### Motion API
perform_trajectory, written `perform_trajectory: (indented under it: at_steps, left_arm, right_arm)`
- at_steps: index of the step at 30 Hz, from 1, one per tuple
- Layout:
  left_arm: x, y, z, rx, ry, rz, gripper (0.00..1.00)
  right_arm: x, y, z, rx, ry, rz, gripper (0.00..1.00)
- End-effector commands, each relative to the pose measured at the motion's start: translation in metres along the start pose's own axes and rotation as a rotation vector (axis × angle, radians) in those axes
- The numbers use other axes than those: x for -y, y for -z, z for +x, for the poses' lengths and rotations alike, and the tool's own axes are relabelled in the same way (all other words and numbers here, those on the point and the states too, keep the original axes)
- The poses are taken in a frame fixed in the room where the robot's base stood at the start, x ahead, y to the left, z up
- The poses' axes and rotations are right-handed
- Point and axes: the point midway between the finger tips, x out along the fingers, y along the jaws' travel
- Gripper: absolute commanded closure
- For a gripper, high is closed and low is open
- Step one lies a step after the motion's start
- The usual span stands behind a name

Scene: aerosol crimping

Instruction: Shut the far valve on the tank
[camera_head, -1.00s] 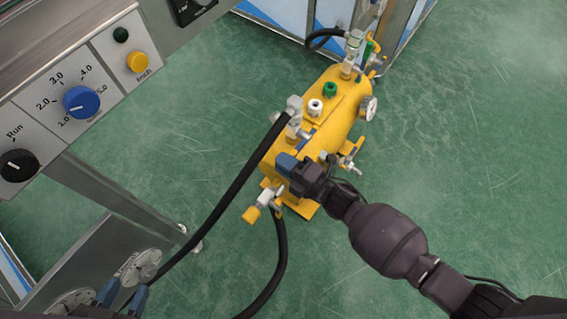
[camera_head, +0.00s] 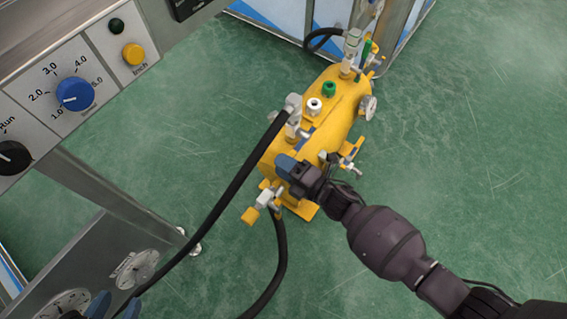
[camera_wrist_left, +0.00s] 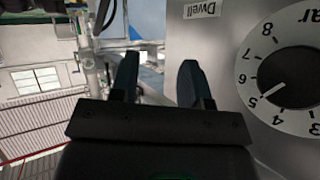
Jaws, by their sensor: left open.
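The yellow tank (camera_head: 338,118) lies on the green floor in the middle of the head view. At its far end is a grey fitting (camera_head: 352,45) with a green handle (camera_head: 367,52) beside it. A valve with a yellow handle (camera_head: 250,215) sits at the near end, and another small valve (camera_head: 350,160) is on the right side. My right gripper (camera_head: 290,168) is over the near end of the tank, far from the far fitting; its finger gap is unclear. My left gripper (camera_head: 115,307) is open and empty at the bottom left; its fingers show in the left wrist view (camera_wrist_left: 157,82).
A control panel with a blue knob (camera_head: 74,94) and yellow button (camera_head: 133,54) fills the upper left. Dials (camera_head: 135,268) are by my left gripper. A black hose (camera_head: 235,185) crosses to the tank. A dial (camera_wrist_left: 290,80) is close in the left wrist view.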

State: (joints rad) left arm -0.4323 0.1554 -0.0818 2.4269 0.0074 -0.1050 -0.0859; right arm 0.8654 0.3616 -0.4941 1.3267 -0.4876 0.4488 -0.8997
Motion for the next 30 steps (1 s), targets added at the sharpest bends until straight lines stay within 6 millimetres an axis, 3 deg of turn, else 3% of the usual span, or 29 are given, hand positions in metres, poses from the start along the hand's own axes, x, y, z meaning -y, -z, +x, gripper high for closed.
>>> perform_trajectory:
  at_steps: [13,30]
  left_arm:
    - [0.001,0.003,0.000,-0.002,0.001,0.004,0.57]
    - [-0.003,0.003,-0.001,0.073,-0.017,0.038,0.57]
  right_arm:
    - [-0.003,-0.001,-0.008,0.000,-0.004,0.000,0.56]
    - [-0.003,-0.001,-0.097,0.000,-0.004,-0.001,0.56]
